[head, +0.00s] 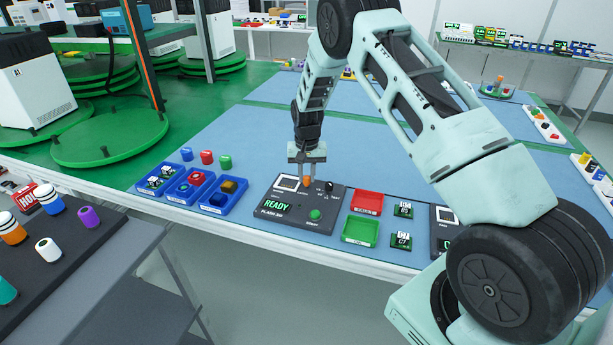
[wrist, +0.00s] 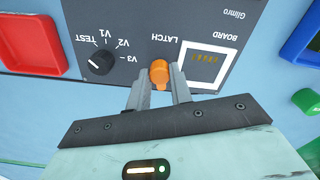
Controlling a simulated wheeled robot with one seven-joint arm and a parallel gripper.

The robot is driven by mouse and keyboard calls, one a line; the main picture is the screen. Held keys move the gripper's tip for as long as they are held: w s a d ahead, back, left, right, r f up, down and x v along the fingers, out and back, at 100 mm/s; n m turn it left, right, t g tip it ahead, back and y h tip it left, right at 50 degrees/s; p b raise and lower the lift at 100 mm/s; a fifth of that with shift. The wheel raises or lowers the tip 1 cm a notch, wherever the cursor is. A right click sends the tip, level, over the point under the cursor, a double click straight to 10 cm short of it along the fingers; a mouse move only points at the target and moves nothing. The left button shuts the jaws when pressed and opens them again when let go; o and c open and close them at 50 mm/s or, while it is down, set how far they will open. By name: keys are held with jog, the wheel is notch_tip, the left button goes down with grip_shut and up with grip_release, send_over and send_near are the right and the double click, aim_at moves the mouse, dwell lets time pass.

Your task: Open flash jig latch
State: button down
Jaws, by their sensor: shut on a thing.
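The flash jig (head: 275,216) is a dark grey box on the blue table, with a READY display and a green button (head: 315,215). Its orange latch (wrist: 159,72) stands beside the white-framed board slot (wrist: 206,66), under the LATCH label in the wrist view. My gripper (wrist: 160,84) is shut on the orange latch, one finger on each side. In the head view my gripper (head: 306,165) comes down over the latch from above. The slot shows a small patch with gold marks; I cannot tell if a board lies in it.
The black selector knob (wrist: 100,62) sits close beside the latch. Blue bins (head: 222,196) stand left of the jig; a red tray (head: 367,202) and a green tray (head: 361,230) stand right of it. The blue table behind the jig is largely clear.

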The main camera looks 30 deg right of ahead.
aim_at(307, 177)
jog(key=shift+m, duration=1.1)
jog(key=c, duration=1.3)
grip_release()
jog(key=shift+o, duration=0.2)
notch_tip(307, 177, up, 18)
jog(key=b, duration=0.2)
jog(key=shift+f, duration=0.25)
